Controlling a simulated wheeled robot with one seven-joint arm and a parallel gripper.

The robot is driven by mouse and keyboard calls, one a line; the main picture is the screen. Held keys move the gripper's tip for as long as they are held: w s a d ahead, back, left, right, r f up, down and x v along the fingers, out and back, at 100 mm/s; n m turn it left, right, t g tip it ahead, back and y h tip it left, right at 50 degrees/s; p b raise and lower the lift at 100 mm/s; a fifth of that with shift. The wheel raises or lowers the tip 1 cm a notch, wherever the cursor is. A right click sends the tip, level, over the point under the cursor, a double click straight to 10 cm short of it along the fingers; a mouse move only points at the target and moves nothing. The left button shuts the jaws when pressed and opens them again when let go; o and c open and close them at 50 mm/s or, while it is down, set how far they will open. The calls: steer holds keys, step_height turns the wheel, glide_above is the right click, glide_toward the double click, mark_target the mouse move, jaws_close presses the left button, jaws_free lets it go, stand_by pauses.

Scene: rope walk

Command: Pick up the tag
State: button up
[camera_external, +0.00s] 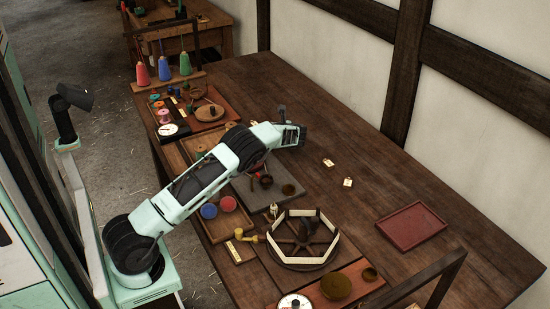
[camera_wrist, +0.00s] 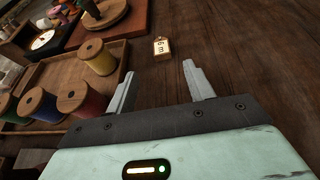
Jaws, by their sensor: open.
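In the wrist view a small cream tag (camera_wrist: 161,46) with dark markings lies on the bare dark tabletop, just beyond the gap between my fingertips. My gripper (camera_wrist: 158,70) is open, with nothing between its two grey fingers. In the outside view two small cream tags lie apart on the table, one farther back (camera_external: 328,162) and one nearer (camera_external: 348,182). My gripper (camera_external: 284,114) is over the table, to the left of and beyond both. I cannot tell whether the wrist-view tag is one of these.
A wooden tray (camera_wrist: 113,85) with thread spools lies left of my gripper in the wrist view. In the outside view a ring-shaped wheel stand (camera_external: 300,264) and an empty red tray (camera_external: 411,229) are on the table's near part. The table (camera_external: 345,120) along the wall is clear.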

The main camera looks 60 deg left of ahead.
mark_target(254, 125)
steer(key=x, duration=0.7)
steer(key=shift+w+a+f, duration=0.15)
steer(key=shift+a+f, duration=0.1)
steer(key=c, duration=1)
